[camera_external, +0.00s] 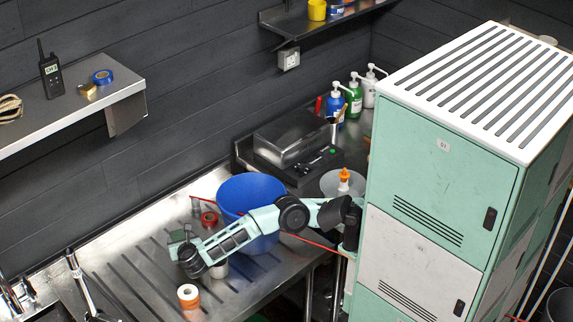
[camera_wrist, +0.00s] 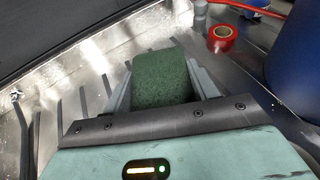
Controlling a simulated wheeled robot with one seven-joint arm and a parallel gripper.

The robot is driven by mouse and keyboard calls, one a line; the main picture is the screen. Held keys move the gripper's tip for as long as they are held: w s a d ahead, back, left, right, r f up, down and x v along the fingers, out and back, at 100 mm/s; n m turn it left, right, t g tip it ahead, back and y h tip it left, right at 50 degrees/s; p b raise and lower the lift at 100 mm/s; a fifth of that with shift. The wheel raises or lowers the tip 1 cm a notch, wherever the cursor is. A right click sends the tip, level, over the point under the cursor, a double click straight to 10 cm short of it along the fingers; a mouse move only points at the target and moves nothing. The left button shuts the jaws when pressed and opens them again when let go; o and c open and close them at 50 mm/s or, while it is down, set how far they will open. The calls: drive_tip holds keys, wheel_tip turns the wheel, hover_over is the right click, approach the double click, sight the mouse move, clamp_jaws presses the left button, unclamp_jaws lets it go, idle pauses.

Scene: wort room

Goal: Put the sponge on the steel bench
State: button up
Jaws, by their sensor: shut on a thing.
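The green sponge (camera_wrist: 161,78) sits between the two fingers of my gripper (camera_wrist: 160,85) in the wrist view. In the external view the sponge (camera_external: 178,237) shows as a small dark green patch at the end of my arm. My gripper (camera_external: 184,246) is shut on it over the left part of the grooved steel bench (camera_external: 125,272). I cannot tell whether the sponge touches the bench. My fingers hide its sides.
A blue bucket (camera_external: 250,193) stands behind my arm, with a red tape roll (camera_external: 209,218) to its left. An orange-and-white roll (camera_external: 188,296) stands near the front edge. Mint lockers (camera_external: 440,170) rise at right. The bench left of my gripper is largely clear.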

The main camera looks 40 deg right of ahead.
drive_tip(key=shift+f, duration=3.4)
drive_tip(key=shift+f, duration=0.15)
drive_tip(key=o, duration=1)
